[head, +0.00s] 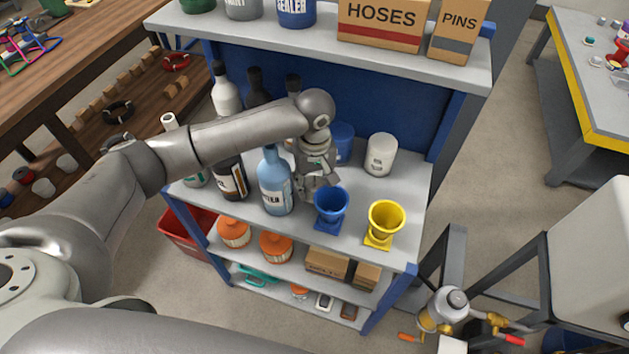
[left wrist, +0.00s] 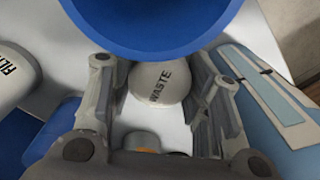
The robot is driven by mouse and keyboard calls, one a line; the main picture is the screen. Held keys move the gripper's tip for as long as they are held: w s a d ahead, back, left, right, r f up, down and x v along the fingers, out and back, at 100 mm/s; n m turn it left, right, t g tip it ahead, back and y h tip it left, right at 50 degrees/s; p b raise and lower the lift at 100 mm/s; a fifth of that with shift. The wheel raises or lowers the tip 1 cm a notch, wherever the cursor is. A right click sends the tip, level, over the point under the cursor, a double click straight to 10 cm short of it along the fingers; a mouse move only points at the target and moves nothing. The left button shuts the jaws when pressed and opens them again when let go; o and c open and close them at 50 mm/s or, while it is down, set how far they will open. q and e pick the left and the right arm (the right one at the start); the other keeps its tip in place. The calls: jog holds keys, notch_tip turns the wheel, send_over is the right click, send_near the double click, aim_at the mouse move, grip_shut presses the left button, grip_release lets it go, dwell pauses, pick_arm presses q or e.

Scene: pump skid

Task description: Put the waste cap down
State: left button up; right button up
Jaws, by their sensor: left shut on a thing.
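My left gripper (head: 320,192) is low over the middle shelf top of a blue-framed rack, between a light blue bottle (head: 275,182) and a blue funnel (head: 331,205). In the left wrist view my left gripper (left wrist: 158,92) has its fingers on either side of a white, rounded piece lettered WASTE, the waste cap (left wrist: 160,84), and is shut on it. The blue funnel's rim (left wrist: 150,42) covers the cap's far part there. In the head view the cap is hidden by the gripper. I cannot tell whether it touches the shelf. My right gripper is not in view.
A yellow funnel (head: 386,220) stands right of the blue one. A white canister (head: 381,155) and a blue container (head: 342,143) stand behind. Dark and white bottles crowd the left. The shelf top (head: 408,190) is bare at the right edge.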

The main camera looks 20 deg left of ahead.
pick_arm(q)
jog(key=o, duration=0.7)
jog(key=shift+f, duration=0.1)
jog(key=shift+o, duration=0.7)
